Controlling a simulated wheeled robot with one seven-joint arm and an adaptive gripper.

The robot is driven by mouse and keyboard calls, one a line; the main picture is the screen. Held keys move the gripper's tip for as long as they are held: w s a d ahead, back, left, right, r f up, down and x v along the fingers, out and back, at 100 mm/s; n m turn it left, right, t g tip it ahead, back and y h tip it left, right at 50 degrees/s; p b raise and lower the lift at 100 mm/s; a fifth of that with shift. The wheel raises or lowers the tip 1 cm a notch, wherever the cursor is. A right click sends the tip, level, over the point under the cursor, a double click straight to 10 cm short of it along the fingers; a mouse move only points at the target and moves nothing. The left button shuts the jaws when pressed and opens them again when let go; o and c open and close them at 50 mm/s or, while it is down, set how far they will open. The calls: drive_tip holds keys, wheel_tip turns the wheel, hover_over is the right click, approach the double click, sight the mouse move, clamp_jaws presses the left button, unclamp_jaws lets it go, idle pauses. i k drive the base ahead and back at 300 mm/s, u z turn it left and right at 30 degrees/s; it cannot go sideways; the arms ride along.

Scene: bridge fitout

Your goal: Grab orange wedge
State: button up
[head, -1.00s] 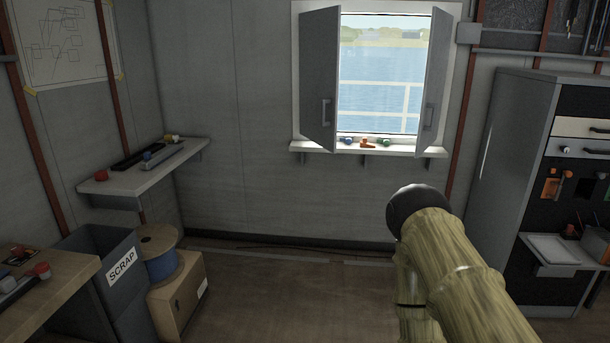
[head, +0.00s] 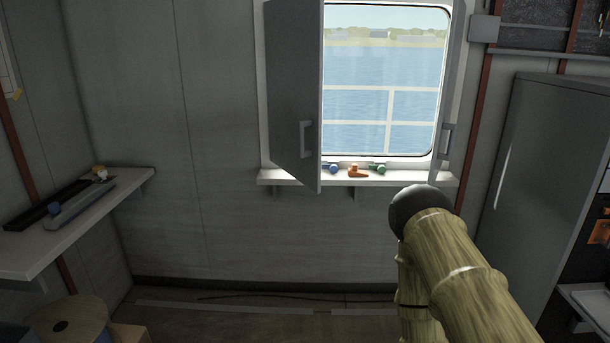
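A small orange piece (head: 357,171), likely the orange wedge, lies on the white window sill (head: 280,177) in the head view. A blue piece (head: 333,168) is to its left and a green piece (head: 377,168) to its right, both close to it. My arm rises at the lower right, in front of the sill and below it in the picture. My gripper is not visible, so I cannot see its fingers.
Two grey shutters stand open, the left one (head: 295,95) reaching down past the sill. A left wall shelf (head: 100,212) holds long dark and grey parts and small pieces. A tall grey cabinet (head: 550,170) stands right. Floor below the window looks mostly clear.

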sight(353, 172)
drive_tip(key=z, duration=0.1)
drive_tip(key=i, duration=1.6)
drive_tip(key=z, duration=0.1)
